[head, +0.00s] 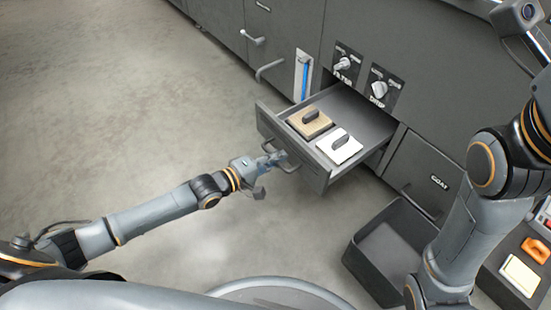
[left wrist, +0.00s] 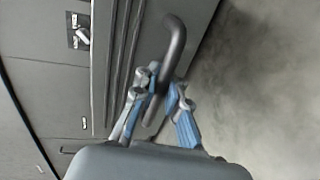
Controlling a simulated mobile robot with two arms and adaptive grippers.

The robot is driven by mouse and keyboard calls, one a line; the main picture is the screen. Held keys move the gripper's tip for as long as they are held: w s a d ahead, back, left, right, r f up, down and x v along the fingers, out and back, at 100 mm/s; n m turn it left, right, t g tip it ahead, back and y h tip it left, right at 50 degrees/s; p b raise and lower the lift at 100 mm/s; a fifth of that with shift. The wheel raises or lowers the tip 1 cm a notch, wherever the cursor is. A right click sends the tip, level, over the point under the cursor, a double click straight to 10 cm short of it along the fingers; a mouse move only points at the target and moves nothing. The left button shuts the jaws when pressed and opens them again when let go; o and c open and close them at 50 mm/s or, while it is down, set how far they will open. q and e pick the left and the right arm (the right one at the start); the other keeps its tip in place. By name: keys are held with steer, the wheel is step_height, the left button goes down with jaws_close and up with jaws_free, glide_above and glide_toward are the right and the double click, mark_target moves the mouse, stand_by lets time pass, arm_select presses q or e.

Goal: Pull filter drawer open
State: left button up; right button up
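The grey filter drawer (head: 268,122) stands pulled out from the cabinet front in the head view. A tan filter block (head: 300,124) and a white one (head: 344,152), each with a dark grip, lie inside. My left gripper (head: 271,160) is at the bar handle on the drawer's front. In the left wrist view my left gripper (left wrist: 160,98) has its blue-grey fingers on both sides of the dark handle (left wrist: 175,45), closed around it. The handle's lower end is partly hidden by the fingers. My right arm is at the right; its gripper is out of view.
Two knobs (head: 343,64) (head: 379,89) sit on the cabinet above the drawer. An open dark bin (head: 392,245) stands on the floor below. The floor at left is clear.

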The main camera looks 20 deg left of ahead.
arm_select(q)
steer(key=o, duration=0.3)
steer(key=shift+s+a, duration=0.3)
steer(key=shift+s, duration=0.05)
steer(key=shift+v, duration=5.55)
